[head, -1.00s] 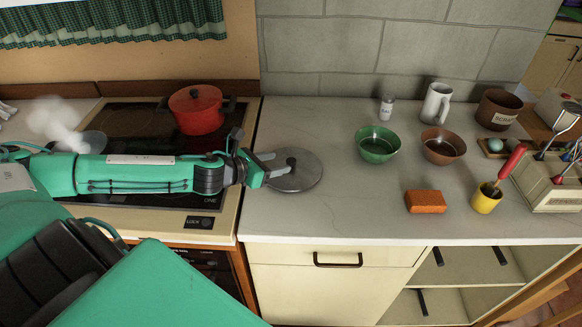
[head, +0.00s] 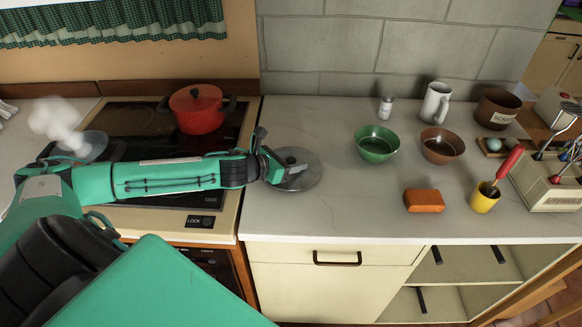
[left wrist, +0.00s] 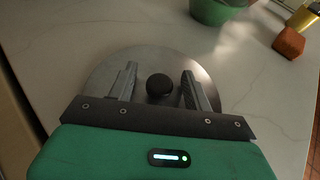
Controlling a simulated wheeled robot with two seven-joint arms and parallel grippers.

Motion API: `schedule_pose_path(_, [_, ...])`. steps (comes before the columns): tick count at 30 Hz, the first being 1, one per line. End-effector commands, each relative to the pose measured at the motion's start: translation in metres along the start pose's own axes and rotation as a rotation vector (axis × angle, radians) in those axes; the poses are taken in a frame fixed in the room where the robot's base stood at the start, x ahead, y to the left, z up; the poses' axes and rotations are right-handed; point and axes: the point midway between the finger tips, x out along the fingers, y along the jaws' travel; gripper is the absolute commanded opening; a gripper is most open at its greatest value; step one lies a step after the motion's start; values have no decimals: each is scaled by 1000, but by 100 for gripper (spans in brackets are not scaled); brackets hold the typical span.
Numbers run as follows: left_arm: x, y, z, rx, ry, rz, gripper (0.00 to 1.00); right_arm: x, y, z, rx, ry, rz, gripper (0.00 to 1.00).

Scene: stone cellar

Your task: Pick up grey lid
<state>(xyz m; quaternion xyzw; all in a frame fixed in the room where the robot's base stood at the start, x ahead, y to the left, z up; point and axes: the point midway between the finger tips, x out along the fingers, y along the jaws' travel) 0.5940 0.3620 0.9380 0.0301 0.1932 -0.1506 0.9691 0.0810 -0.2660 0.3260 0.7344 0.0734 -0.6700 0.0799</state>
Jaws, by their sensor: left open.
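The grey lid (head: 312,175) is a flat round disc with a dark round knob (head: 291,160). It lies on the pale counter just right of the stove. My left gripper (head: 293,170) is open over the lid, coming from the left. In the left wrist view the two fingers (left wrist: 158,92) stand one on each side of the black knob (left wrist: 159,85), with a gap to the knob on both sides. The lid (left wrist: 150,60) spreads under and beyond the fingers. My right gripper is not in view.
A red pot (head: 197,110) stands on the stove to the left, with a steaming pan behind my arm. A green bowl (head: 377,144), a brown bowl (head: 442,146), an orange sponge-like block (head: 424,201) and a yellow cup (head: 484,198) stand farther right.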

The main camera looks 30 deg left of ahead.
Motion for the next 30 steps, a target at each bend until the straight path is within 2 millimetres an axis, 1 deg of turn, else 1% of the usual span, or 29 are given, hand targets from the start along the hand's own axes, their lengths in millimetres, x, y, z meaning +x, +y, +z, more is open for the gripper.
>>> schedule_pose_path(3, [0,0,0,0,0,0,51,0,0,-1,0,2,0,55])
schedule_pose_path(4, [0,0,0,0,0,0,47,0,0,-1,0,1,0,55])
schedule_pose_path(8, [0,0,0,0,0,0,21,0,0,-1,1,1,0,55])
schedule_pose_path(9, [0,0,0,0,0,0,13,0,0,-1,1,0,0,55])
schedule_pose_path(11, [0,0,0,0,0,0,2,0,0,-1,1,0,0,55])
schedule_pose_path(12, [0,0,0,0,-1,0,0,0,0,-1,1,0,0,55])
schedule_pose_path(19, [-1,0,1,0,-1,0,0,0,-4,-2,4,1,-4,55])
schedule_pose_path(23, [-2,0,6,1,-2,0,0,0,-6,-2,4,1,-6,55])
schedule_pose_path(28, [-9,1,23,3,-4,0,0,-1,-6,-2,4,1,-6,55])
schedule_pose_path(30, [-15,1,36,4,-5,1,0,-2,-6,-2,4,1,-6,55])
